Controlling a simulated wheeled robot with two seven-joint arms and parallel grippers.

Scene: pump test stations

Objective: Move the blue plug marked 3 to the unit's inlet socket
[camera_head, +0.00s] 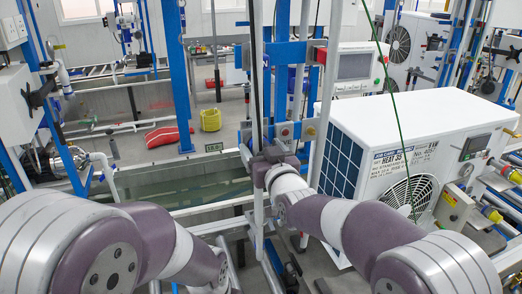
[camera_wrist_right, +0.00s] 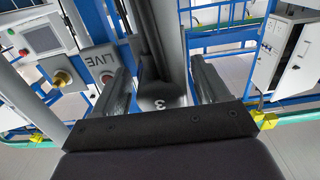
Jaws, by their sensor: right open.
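In the right wrist view a dark piece marked 3 (camera_wrist_right: 162,103) sits between the two fingers of my right gripper (camera_wrist_right: 161,72). It looks dark grey here, so its blue does not show. The fingers are spread apart on either side of it, with gaps visible. In the head view my right gripper (camera_head: 264,152) is at the foot of a dark upright hose, and the plug there is too small to tell. The white unit (camera_head: 358,158) stands right of it. I cannot make out which fitting is its inlet socket. My left arm shows at lower left, but its gripper does not.
A LIVE sign (camera_wrist_right: 104,66) stands close left of the fingers in the wrist view. Blue posts (camera_head: 281,70) and a screen panel (camera_head: 354,66) stand behind my right gripper. A water trough (camera_head: 200,194) lies left of it.

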